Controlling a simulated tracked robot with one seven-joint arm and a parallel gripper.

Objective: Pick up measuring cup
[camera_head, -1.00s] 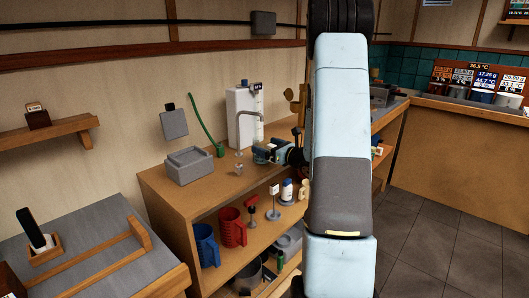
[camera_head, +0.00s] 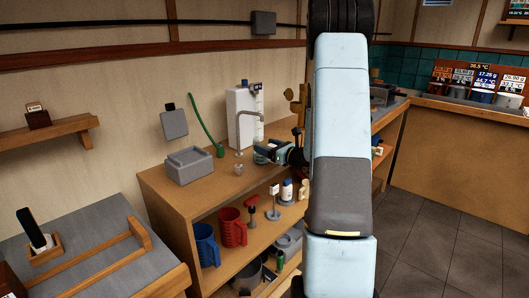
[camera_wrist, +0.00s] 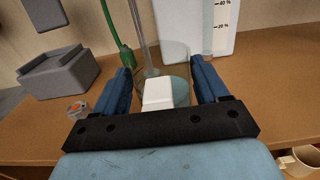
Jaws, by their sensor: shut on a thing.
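My gripper (camera_head: 262,154) is over the wooden counter beside the metal tap, at the end of my arm. In the wrist view, my gripper (camera_wrist: 165,85) has its two blue fingers on either side of a clear, glass-like vessel with a greenish-blue lower part, which looks like the measuring cup (camera_wrist: 178,76). It is shut on this cup. A white block (camera_wrist: 158,94) shows in front of the cup and hides part of it. In the head view the cup is too small and covered to make out clearly.
A grey box (camera_head: 188,166), a green hose (camera_head: 204,124) and a white tank (camera_head: 241,112) stand near the gripper. A small clear item (camera_wrist: 77,110) lies to the left on the counter. Red (camera_head: 232,229) and blue (camera_head: 207,246) jugs stand on the shelf below.

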